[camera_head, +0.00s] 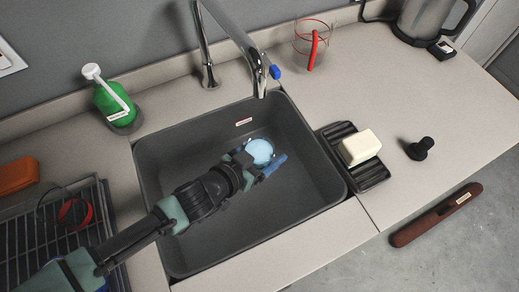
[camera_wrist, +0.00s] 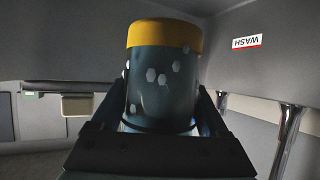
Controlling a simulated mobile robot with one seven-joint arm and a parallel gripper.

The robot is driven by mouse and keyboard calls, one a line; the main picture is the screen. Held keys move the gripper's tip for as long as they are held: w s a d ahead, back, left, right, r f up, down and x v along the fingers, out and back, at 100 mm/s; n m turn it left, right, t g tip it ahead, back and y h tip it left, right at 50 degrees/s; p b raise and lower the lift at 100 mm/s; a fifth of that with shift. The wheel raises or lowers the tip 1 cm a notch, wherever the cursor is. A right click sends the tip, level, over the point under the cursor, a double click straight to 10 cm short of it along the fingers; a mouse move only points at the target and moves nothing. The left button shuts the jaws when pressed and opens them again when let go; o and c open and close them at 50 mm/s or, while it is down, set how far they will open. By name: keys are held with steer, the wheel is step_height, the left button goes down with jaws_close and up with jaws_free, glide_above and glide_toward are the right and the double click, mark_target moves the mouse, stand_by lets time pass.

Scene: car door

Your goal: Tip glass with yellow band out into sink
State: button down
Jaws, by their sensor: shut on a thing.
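The glass with the yellow band (camera_wrist: 162,90) is in my gripper (camera_head: 261,163), which is shut on it. In the wrist view it is dark teal with pale hexagon marks, and its yellow end is at the picture's top. That picture looks upside down, as the WASH label is inverted, so the yellow end points down. In the head view the glass shows as a pale blue round end (camera_head: 260,150) facing up; whether this is its base or mouth I cannot tell. The glass is over or inside the dark grey sink (camera_head: 215,245), at its back right part.
The chrome tap (camera_head: 232,38) arches above the sink's back edge. A soap bar on a black dish (camera_head: 373,175) is right of the sink, with a clear red-rimmed glass (camera_head: 301,42) behind. A green bottle (camera_head: 112,99) and dish rack (camera_head: 55,235) are left.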

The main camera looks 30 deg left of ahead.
steer(key=shift+f+b, duration=0.1)
steer(key=shift+b, duration=0.4)
steer(key=shift+t+h+b, duration=0.7)
steer(key=shift+t+b, duration=1.5)
steer(key=shift+b, duration=1.6)
steer(key=shift+d+f, duration=0.15)
steer(key=shift+r+g+p, duration=0.4)
steer(key=shift+g+p, duration=0.2)
steer(key=shift+p, duration=1.4)
steer(key=shift+g+y+p, duration=0.6)
steer(key=shift+g+p, duration=0.9)
steer(key=shift+p, duration=2.15)
steer(key=shift+f, duration=0.1)
steer(key=shift+w, duration=0.1)
